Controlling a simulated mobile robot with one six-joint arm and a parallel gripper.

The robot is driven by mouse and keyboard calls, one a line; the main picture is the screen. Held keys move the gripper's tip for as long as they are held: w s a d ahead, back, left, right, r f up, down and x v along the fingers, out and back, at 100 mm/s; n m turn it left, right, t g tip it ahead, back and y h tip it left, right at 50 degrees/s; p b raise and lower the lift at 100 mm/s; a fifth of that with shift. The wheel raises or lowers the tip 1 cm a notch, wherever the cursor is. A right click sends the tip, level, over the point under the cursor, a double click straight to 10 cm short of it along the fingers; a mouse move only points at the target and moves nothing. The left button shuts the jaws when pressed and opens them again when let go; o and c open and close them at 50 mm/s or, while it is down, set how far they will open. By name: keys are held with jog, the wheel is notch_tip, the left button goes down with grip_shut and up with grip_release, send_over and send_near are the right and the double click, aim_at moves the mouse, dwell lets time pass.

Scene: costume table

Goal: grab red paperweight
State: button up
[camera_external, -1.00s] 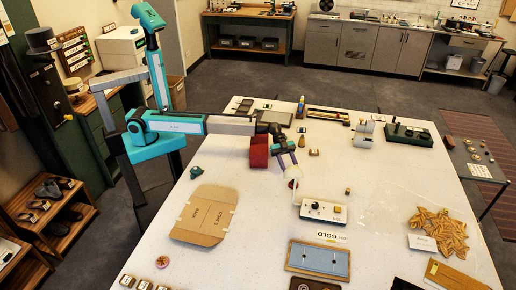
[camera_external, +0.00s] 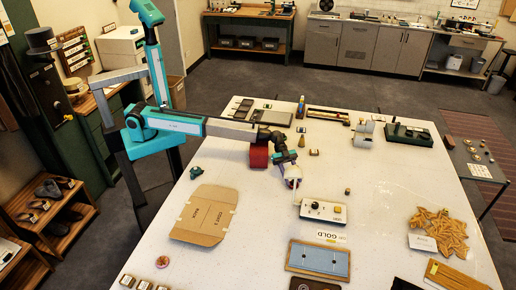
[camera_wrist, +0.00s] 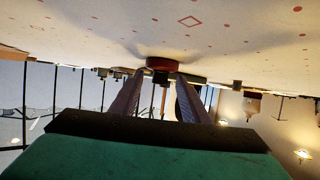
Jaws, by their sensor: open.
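In the external view a dark red block (camera_external: 259,156) stands left of the gripper, partly behind my arm. I cannot tell if both are the same thing.
The white switch box (camera_external: 324,212) is close in front of the gripper. A flat cardboard piece (camera_external: 206,214) lies to the left. A small cone (camera_external: 301,140) and a small block (camera_external: 314,152) stand behind.

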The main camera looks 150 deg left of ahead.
grip_shut()
jog(key=shift+r, duration=0.2)
dwell(0.3)
notch_tip(320, 180, up, 10)
jog(key=b, duration=0.3)
jog(key=shift+f, duration=0.15)
dwell(0.7)
